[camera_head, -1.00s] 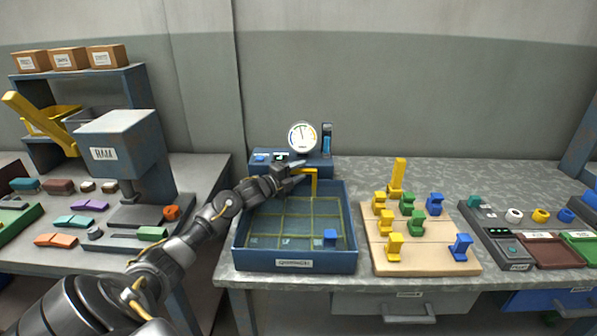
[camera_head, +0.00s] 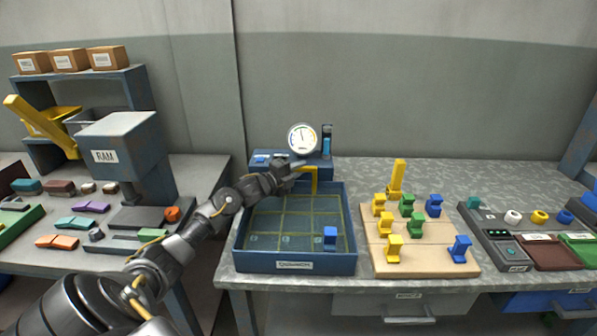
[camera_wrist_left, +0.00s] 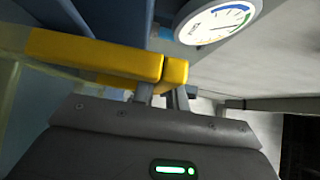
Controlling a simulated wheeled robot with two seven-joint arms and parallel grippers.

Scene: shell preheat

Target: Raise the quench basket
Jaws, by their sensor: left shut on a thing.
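The quench basket is a yellow grid (camera_head: 283,213) inside a blue tank (camera_head: 240,262) on the middle bench. Its upright yellow handle (camera_head: 315,180) stands at the back of the tank. One blue piece (camera_head: 330,238) sits in the front right cell. My left gripper (camera_head: 300,167) is shut on the top of the handle. In the left wrist view the yellow handle bar (camera_wrist_left: 95,55) runs across, with the finger parts just below it. Exactly how the fingertips meet the bar is partly hidden. My right gripper is not in view.
A round gauge (camera_head: 302,138) stands on a blue box behind the tank. A wooden board (camera_head: 424,268) with yellow, green and blue pieces is close on the right. A ram press (camera_head: 118,145) stands on the left bench.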

